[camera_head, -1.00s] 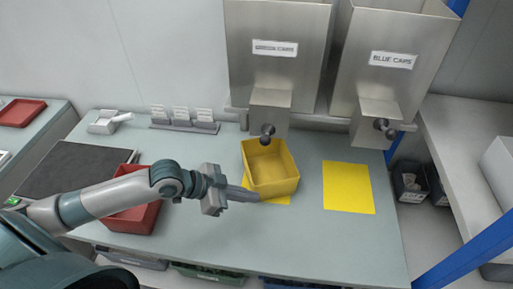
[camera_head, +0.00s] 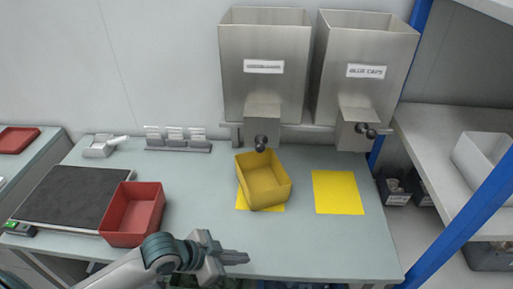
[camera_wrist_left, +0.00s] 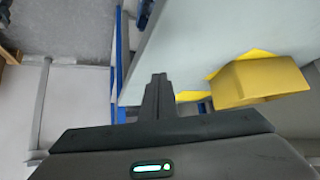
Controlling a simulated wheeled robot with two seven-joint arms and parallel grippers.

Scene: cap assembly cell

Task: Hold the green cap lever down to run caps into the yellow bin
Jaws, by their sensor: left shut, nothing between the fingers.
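The green caps hopper (camera_head: 262,85) is a steel box at the back, its label blurred now. Its lever (camera_head: 260,142) ends in a dark knob on the spout, above the back of the yellow bin. The yellow bin (camera_head: 263,182) sits slightly turned on a yellow mat (camera_head: 243,201); I see no caps in it. It also shows in the left wrist view (camera_wrist_left: 258,82). My left gripper (camera_head: 240,257) is shut and empty near the table's front edge, in front of the bin and apart from it. Its closed fingers show in the wrist view (camera_wrist_left: 158,82). My right gripper is out of view.
The blue caps hopper (camera_head: 362,72) stands to the right, with a bare yellow mat (camera_head: 338,192) in front of it. A red bin (camera_head: 132,213) and a dark pad (camera_head: 72,195) are at the left. The table's right front is clear. A blue post (camera_head: 462,222) stands at the right.

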